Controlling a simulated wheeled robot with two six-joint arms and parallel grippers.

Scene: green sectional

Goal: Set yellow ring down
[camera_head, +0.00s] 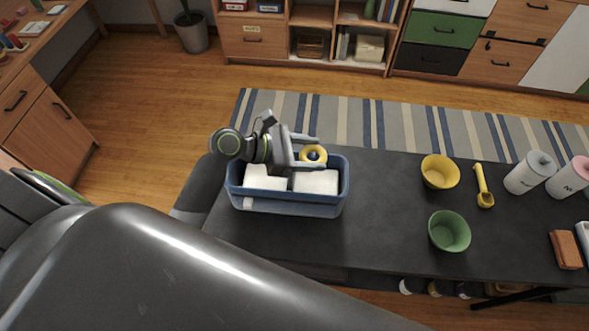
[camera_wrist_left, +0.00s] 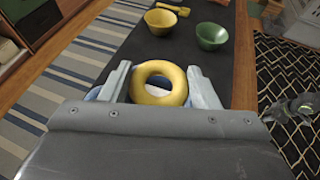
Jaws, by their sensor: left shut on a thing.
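The yellow ring (camera_head: 313,154) is held between the fingers of my left gripper (camera_head: 308,153), above the far side of a blue bin. In the left wrist view the ring (camera_wrist_left: 159,83) sits upright between the two fingers of the left gripper (camera_wrist_left: 160,85), its hole facing the camera. The blue bin (camera_head: 288,208) stands on the left part of the dark table and holds white blocks (camera_head: 316,182). I cannot tell whether the ring touches the bin.
On the dark table (camera_head: 385,225) stand a yellow bowl (camera_head: 440,172), a green bowl (camera_head: 449,232), a yellow scoop (camera_head: 483,186), white bottles (camera_head: 530,172) and a brown block (camera_head: 565,250). The table between bin and bowls is clear. A striped rug (camera_head: 355,118) lies behind.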

